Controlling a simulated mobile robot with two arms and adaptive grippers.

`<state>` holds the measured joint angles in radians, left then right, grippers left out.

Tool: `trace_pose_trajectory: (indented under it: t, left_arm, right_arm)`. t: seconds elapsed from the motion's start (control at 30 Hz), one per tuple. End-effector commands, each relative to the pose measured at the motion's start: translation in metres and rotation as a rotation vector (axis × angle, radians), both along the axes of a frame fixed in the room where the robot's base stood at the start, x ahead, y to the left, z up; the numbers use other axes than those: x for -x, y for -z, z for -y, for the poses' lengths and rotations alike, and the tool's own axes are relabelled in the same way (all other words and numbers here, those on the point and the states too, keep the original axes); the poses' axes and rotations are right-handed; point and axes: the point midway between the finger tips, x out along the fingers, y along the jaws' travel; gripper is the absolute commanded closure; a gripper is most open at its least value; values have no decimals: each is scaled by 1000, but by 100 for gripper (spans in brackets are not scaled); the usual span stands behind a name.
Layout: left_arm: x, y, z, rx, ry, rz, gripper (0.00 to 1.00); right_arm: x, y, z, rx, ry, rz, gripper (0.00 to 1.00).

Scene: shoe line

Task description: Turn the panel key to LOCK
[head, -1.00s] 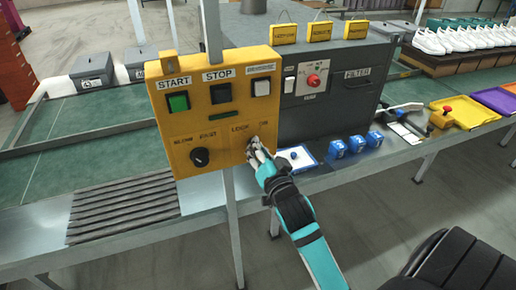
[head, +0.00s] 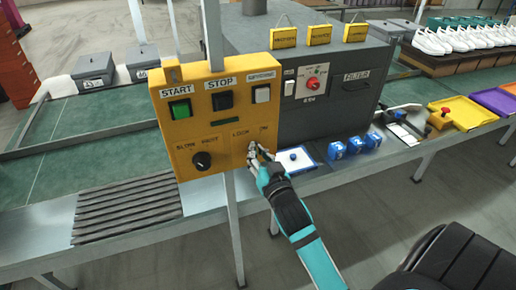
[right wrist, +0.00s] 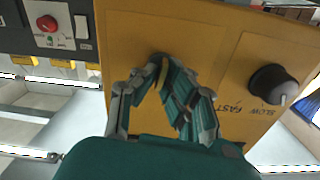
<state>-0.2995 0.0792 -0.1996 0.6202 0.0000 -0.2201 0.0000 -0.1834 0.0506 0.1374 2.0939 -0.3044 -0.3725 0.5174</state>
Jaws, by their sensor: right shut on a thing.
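The yellow control panel (head: 222,128) faces me in the head view, with LOCK and ON labels at its lower right. My right gripper (head: 255,153) is at the panel key under these labels. My left gripper is not in view.
A black SLOW/FAST knob (head: 202,161) sits left of the key. Above are a green START button (head: 180,110) and a black STOP button (head: 222,101). A dark filter machine (head: 350,97) stands behind right. Blue boxes (head: 355,145) lie on the bench.

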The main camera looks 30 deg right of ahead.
Motion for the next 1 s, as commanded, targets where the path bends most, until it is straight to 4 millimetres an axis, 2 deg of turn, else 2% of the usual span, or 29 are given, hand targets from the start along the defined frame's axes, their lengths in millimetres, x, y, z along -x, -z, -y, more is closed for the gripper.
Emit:
trace_pose_trajectory:
  t: [0.2, 0.6, 1.0]
  left_arm:
    - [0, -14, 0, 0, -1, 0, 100]
    - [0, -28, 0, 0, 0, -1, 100]
    - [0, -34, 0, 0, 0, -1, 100]
  right_arm:
    - [0, -3, -1, 202, 0, -49, 100]
    - [-1, -1, -2, 543, 0, -129, 100]
    - [-1, -1, -3, 731, 0, -173, 100]
